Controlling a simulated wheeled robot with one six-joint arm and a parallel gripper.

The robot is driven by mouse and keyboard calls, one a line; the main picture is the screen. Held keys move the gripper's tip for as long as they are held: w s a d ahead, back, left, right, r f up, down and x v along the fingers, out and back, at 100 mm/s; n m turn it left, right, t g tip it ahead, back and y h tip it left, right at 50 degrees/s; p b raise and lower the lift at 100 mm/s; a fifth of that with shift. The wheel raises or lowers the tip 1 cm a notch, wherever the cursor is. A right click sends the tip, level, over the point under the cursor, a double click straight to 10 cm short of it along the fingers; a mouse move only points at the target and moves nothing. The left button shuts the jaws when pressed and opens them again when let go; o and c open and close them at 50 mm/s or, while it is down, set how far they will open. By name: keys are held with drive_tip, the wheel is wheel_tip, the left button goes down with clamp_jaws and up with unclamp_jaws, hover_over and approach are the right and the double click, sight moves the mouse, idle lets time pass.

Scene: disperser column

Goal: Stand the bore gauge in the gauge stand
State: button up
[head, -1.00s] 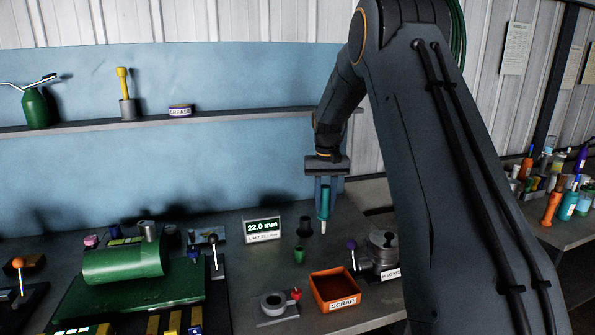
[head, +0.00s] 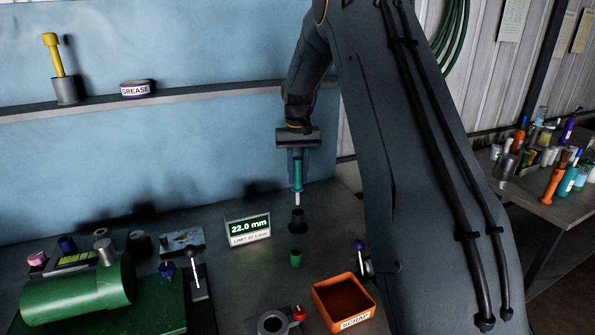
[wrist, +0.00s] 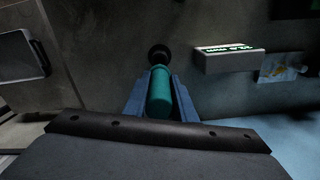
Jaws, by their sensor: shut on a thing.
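The bore gauge is a teal cylinder (head: 297,176) with a pale tip. My gripper (head: 297,165) is shut on it and holds it upright, tip down. A small dark cup with a flared base, which looks like the gauge stand (head: 297,222), stands on the bench directly below the tip in the head view. The tip seems just above its mouth; I cannot tell whether it has entered. In the wrist view the gauge (wrist: 160,95) lies between my fingers, and the dark stand (wrist: 159,53) shows just past its far end, partly hidden by it.
A display reading 22.0 mm (head: 248,230) stands left of the stand. A small green cup (head: 296,258) is in front of it. An orange scrap bin (head: 343,302) and a purple-knobbed lever (head: 359,246) are to the front right. A green machine (head: 78,295) is at left.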

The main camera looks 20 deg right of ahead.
sight(298, 188)
drive_tip(key=shift+f+b, duration=1.85)
drive_tip(key=shift+f, duration=2.2)
drive_tip(key=o, duration=1.1)
